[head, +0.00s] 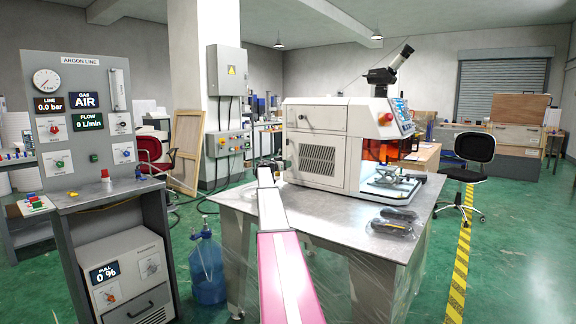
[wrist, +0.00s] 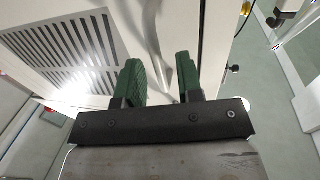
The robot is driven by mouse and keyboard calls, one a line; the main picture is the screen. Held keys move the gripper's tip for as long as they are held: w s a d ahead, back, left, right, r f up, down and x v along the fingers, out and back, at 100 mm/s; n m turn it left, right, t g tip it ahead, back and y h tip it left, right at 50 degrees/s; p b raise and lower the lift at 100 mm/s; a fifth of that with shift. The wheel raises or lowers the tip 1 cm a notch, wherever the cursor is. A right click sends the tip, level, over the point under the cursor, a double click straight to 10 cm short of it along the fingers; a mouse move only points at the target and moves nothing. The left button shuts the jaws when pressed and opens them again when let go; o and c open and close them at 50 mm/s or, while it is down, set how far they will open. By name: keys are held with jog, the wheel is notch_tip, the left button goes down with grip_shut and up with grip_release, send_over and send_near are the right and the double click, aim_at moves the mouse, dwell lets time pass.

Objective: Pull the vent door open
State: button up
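The vent door (head: 335,160) is a white panel with a slatted grille on the near side of the white machine. It looks closed in the head view. In the wrist view the grille (wrist: 62,45) fills the upper left. My gripper (wrist: 160,80) has two green fingers standing apart, close to the white panel right of the grille. A pale, curved bar like a handle (wrist: 181,45) runs down toward the gap between the fingers. I cannot tell whether they touch it. In the head view my arm reaches to the machine's left edge, and the fingers are hard to make out.
The machine stands on a metal table (head: 335,215) with black objects (head: 392,222) at its front right. A grey argon panel (head: 85,125) stands at left, and a blue bottle (head: 207,268) on the floor beside the table. Green floor is free at right around a black chair (head: 468,165).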

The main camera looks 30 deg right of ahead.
jog(key=shift+w+d, duration=0.15)
jog(key=shift+d, duration=0.6)
grip_shut()
jog(key=shift+a, duration=0.1)
